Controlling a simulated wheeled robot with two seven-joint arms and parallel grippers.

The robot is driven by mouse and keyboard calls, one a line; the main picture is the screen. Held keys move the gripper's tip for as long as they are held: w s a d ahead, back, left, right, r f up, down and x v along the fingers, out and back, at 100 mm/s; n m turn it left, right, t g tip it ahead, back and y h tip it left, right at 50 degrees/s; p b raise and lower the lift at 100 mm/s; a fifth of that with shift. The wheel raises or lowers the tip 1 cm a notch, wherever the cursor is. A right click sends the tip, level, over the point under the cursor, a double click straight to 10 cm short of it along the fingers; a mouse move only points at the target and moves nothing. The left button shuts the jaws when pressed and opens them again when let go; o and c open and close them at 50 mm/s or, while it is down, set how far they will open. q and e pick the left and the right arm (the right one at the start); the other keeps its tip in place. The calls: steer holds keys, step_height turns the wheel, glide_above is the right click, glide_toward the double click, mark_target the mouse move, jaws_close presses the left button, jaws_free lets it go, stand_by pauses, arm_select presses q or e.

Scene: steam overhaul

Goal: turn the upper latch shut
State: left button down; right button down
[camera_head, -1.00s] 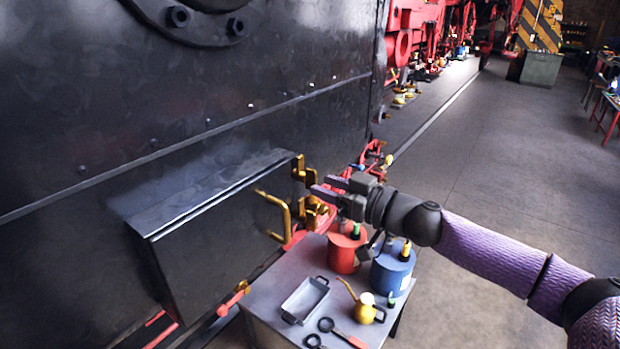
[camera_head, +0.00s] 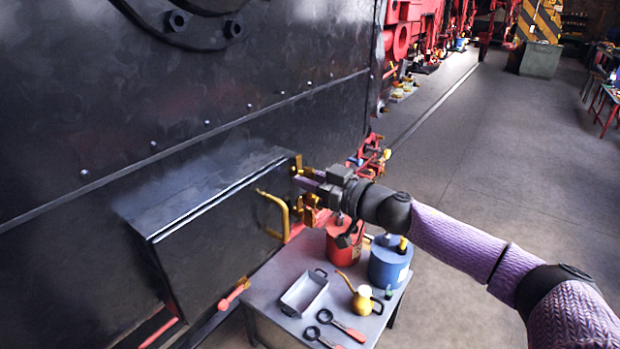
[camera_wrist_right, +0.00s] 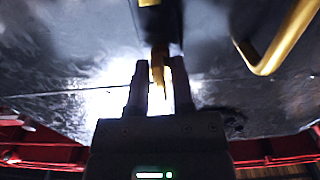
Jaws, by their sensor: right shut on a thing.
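The upper latch (camera_head: 299,164) is a small brass piece at the upper right edge of the dark box's front. My right gripper (camera_head: 303,178) reaches in from the right and is shut on the latch. In the right wrist view the gripper (camera_wrist_right: 158,85) has its two dark fingers on either side of the brass latch (camera_wrist_right: 159,62). The fingers partly hide the latch, so its exact angle is hard to tell. A brass handle (camera_head: 277,212) stands on the box front (camera_head: 225,250), left of the gripper; it also shows in the right wrist view (camera_wrist_right: 282,40). My left gripper is not in view.
Below stands a grey table (camera_head: 262,282) with a small tray (camera_head: 304,293), a red can (camera_head: 343,245), a blue can (camera_head: 388,265), a brass oil can (camera_head: 363,300) and dark ring-ended tools with red handles (camera_head: 348,331).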

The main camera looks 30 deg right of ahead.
steer(key=shift+n, duration=0.3)
steer(key=n, duration=0.3)
steer(key=shift+r+p, duration=0.1)
steer(key=shift+p, duration=0.3)
steer(key=n, duration=0.9)
steer(key=shift+n, duration=0.3)
steer(key=n+b, duration=0.1)
steer(key=n, duration=0.3)
steer(key=shift+n, duration=0.6)
steer(key=c, duration=0.7)
jaws_free()
